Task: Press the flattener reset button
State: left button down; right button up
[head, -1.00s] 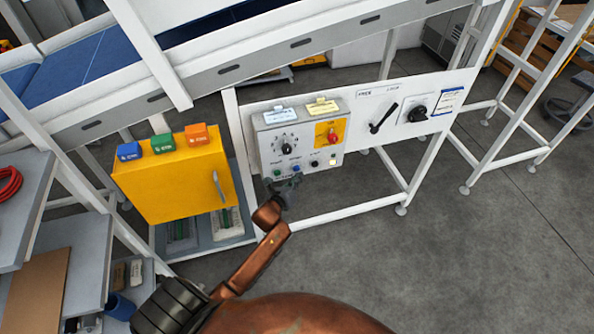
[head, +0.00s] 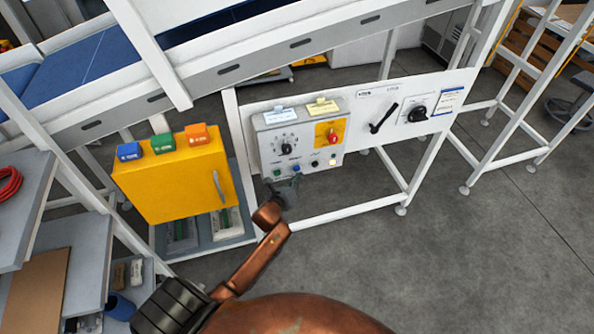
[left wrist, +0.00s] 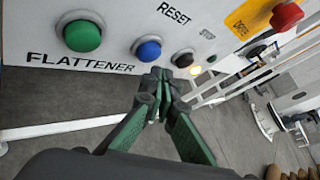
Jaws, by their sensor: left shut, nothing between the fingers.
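The control box (head: 270,150) is grey and hangs on the white panel. Its lower row holds a green button (head: 277,173), a blue button (head: 295,168), a black button and a small lit lamp. In the left wrist view, "FLATTENER" is printed below the green button (left wrist: 82,36), and "RESET" above the blue button (left wrist: 148,49). My left gripper (left wrist: 159,83) is shut and empty. Its fingertips are just below the blue button in that view; I see a small gap but cannot judge the depth. The left gripper (head: 290,183) hides little of the box in the head view. My right gripper is not in view.
A red knob on a yellow plate (head: 327,133) and a black dial sit higher on the box. A black lever (head: 382,118) is to the right. A yellow cabinet (head: 170,185) stands left of the box. White frame legs surround the area; grey floor is open in front.

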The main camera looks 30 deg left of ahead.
pick_arm(q)
jog(key=shift+w+a, duration=0.1)
jog(key=shift+w+a, duration=0.2)
jog(key=shift+a, duration=0.05)
jog(key=shift+w+a, duration=0.35)
dwell(1.0)
jog(key=shift+s+d, duration=0.1)
jog(key=shift+s, duration=0.05)
jog(key=shift+s+d+p, duration=0.5)
jog(key=shift+d, duration=0.1)
jog(key=s+d+p, duration=0.1)
jog(key=s+d, duration=0.2)
jog(key=d, duration=0.1)
jog(key=shift+s, duration=0.15)
dwell(0.5)
